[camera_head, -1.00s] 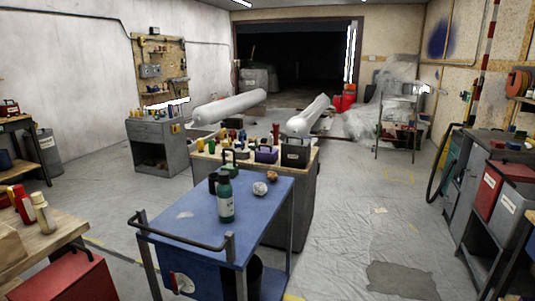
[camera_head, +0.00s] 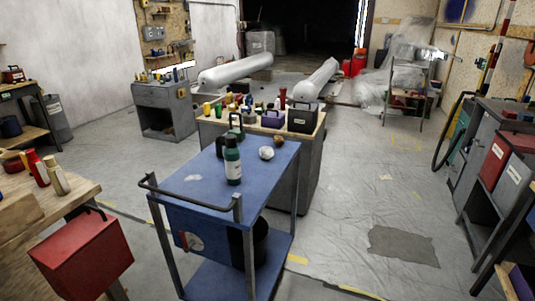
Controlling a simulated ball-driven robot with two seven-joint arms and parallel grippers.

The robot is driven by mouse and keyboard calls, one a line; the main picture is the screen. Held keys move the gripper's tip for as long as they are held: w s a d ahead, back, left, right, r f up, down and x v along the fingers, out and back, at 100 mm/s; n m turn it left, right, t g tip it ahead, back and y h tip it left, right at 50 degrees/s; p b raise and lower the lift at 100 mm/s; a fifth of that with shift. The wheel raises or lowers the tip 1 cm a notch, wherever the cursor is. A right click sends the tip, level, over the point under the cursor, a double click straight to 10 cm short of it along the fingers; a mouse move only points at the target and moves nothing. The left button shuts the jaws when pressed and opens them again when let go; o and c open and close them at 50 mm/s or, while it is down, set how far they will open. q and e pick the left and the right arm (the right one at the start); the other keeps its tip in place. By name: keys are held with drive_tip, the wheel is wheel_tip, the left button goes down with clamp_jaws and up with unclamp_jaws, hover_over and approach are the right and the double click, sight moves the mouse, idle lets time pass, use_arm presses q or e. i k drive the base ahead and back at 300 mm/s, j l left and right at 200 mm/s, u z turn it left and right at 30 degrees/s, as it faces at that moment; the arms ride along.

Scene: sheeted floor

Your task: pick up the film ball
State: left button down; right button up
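A small whitish crumpled ball (camera_head: 266,153), which looks like the film ball, rests on the top of the blue cart (camera_head: 205,200). It lies to the right of a dark green bottle with a white label (camera_head: 232,160). A smaller brown crumpled ball (camera_head: 279,141) lies just behind it, near the cart's far right corner. Neither of my grippers shows in the view.
A wooden-topped workbench (camera_head: 315,128) with several bottles and boxes stands right behind the cart. A wooden table (camera_head: 80,193) and a red box (camera_head: 82,255) stand at the left. Grey cabinets (camera_head: 472,160) line the right. Sheeted floor (camera_head: 350,215) right of the cart is mostly open.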

sight(266, 152)
drive_tip(key=i+l+u, duration=0.15)
drive_tip(key=i+l, duration=0.2)
drive_tip(key=i+l+u, duration=0.15)
drive_tip(key=i+l, duration=0.2)
drive_tip(key=l, duration=0.25)
